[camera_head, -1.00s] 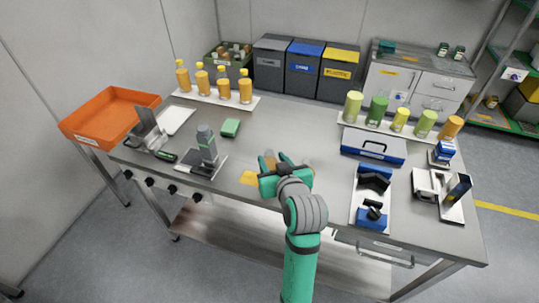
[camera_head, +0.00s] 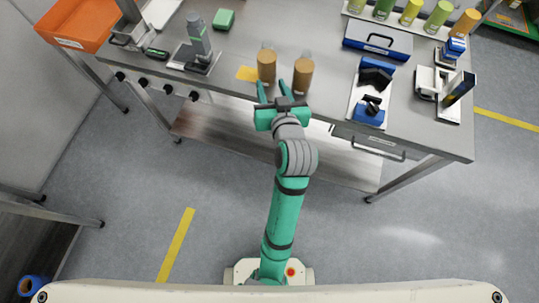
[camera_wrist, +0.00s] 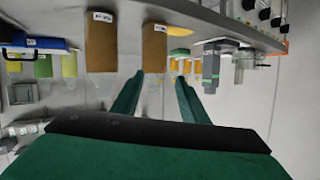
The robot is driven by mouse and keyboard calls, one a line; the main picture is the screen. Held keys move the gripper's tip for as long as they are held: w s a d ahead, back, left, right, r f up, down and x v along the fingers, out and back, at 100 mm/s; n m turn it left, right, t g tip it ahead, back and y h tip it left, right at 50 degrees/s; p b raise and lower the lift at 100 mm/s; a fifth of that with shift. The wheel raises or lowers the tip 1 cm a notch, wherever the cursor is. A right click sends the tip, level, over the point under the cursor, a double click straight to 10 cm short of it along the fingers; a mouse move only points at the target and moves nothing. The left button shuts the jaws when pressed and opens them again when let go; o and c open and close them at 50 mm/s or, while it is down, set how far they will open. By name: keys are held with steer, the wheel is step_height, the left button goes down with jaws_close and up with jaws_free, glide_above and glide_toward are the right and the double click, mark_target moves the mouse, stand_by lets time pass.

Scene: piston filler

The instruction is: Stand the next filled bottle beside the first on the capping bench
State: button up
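Two bottles with amber-brown contents stand upright side by side near the bench's front edge, the left bottle (camera_head: 266,67) and the right bottle (camera_head: 303,76), with a small gap between them. They show upside down in the wrist view, the left bottle (camera_wrist: 154,47) and the right bottle (camera_wrist: 100,45), each with a white label. My gripper (camera_head: 272,88) is at the front edge, just short of the left bottle. In the wrist view its fingers (camera_wrist: 158,92) are spread with nothing between them, pointing towards that bottle.
A yellow patch (camera_head: 247,74) lies left of the bottles on the bench (camera_head: 325,40). A grey device (camera_head: 198,40) stands further left. A blue case (camera_head: 378,40) and a blue-black fixture (camera_head: 370,100) are to the right. Green and yellow containers (camera_head: 411,11) stand behind.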

steer(key=s+f+m+h, duration=0.3)
steer(key=s+f, duration=0.9)
steer(key=s, duration=0.3)
steer(key=s+n+t, duration=0.1)
steer(key=s+n, duration=0.1)
steer(key=s, duration=1.7)
steer(key=shift+a+r+t, duration=0.25)
steer(key=shift+r+t, duration=0.05)
steer(key=shift+r, duration=0.15)
steer(key=shift+c, duration=1.1)
